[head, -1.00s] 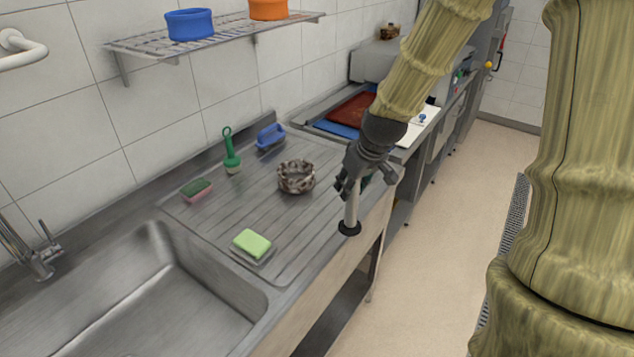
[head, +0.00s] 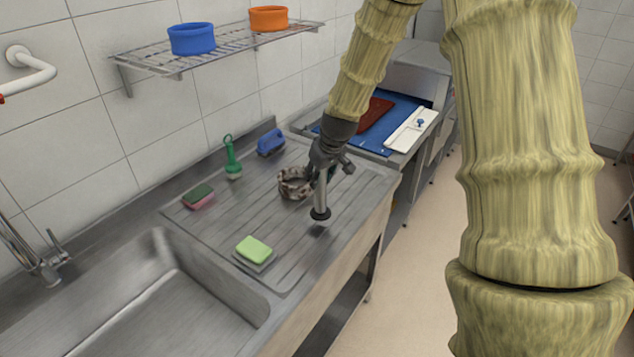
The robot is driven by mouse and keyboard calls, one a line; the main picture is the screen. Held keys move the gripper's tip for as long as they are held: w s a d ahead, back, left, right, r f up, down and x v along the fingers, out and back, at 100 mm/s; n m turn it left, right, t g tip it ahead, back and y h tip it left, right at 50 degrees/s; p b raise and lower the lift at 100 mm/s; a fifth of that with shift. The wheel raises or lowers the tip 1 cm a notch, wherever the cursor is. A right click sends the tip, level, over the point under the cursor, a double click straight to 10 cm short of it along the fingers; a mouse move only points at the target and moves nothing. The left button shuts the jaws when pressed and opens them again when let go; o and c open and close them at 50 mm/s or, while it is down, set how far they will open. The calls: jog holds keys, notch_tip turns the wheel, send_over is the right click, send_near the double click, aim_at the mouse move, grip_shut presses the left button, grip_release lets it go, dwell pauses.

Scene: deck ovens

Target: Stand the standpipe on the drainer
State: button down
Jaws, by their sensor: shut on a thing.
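The standpipe (head: 321,198) is a short grey-white tube with a black flanged foot. My gripper (head: 322,172) is shut on its upper part and holds it close to upright, foot down. The foot is over the front right part of the ribbed steel drainer (head: 305,248), with a dark shadow just below it. It looks slightly above the surface, though I cannot tell the exact gap. The top of the standpipe is hidden by my gripper.
A mottled ring-shaped thing (head: 291,184) sits on the drainer just left of my gripper, partly behind it. A green sponge (head: 254,249), a green brush (head: 232,160), a blue brush (head: 270,142) and a two-tone sponge (head: 198,197) also lie there. The sink (head: 165,290) is at left.

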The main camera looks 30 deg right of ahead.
jog(key=shift+s+p+x, duration=0.15)
jog(key=shift+p+x, duration=0.35)
jog(key=shift+x, duration=0.4)
jog(key=shift+s+p+x, duration=0.1)
jog(key=shift+p+x, duration=0.4)
jog(key=shift+x, duration=0.35)
jog(key=shift+f, duration=0.35)
jog(key=c, duration=1.1)
grip_release()
jog(key=shift+r, duration=0.1)
jog(key=b+v, duration=0.3)
jog(key=v, duration=0.9)
jog(key=shift+a, duration=0.1)
